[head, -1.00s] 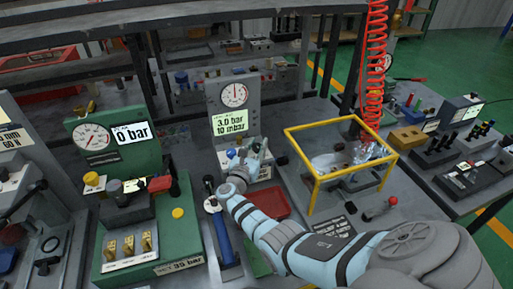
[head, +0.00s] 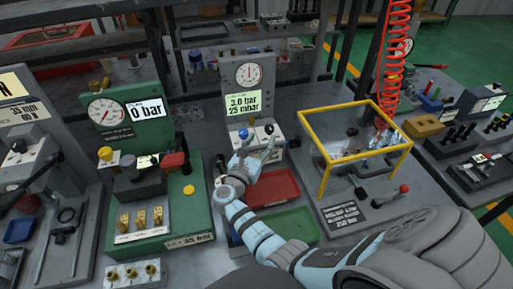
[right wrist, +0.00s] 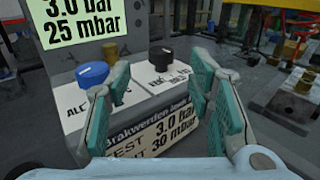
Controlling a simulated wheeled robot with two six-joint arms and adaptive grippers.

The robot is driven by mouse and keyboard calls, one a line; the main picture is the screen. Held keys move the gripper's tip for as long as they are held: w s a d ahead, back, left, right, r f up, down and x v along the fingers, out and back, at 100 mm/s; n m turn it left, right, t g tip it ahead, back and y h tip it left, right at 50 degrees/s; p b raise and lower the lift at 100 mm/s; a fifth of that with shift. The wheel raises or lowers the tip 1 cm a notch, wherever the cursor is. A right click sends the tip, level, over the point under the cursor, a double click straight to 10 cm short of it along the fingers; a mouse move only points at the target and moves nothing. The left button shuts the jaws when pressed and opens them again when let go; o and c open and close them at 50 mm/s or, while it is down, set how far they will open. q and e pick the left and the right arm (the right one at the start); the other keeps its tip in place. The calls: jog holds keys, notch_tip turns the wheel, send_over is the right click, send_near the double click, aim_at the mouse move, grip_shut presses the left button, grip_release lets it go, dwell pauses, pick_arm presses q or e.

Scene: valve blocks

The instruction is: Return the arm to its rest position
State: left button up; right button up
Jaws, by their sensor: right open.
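My right arm comes in from the lower right of the head view. Its gripper (head: 256,152) is open and empty in front of the grey gauge block (head: 248,73), close to its two knobs. In the right wrist view the two teal fingers (right wrist: 160,80) stand wide apart. Between them, farther off, is the black knob (right wrist: 161,60). The blue knob (right wrist: 91,73) is beside the left finger. The block's display (head: 242,103) reads 3.0 bar, 25 mbar. My left gripper is in neither view.
A red tray (head: 272,190) and a green tray (head: 290,226) lie below the gripper. A yellow frame (head: 322,166) stands to the right, with a red coiled hose (head: 393,60) above. A green valve block (head: 150,205) stands to the left.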

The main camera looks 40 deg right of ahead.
jog(key=v, duration=0.4)
jog(key=shift+r, duration=0.1)
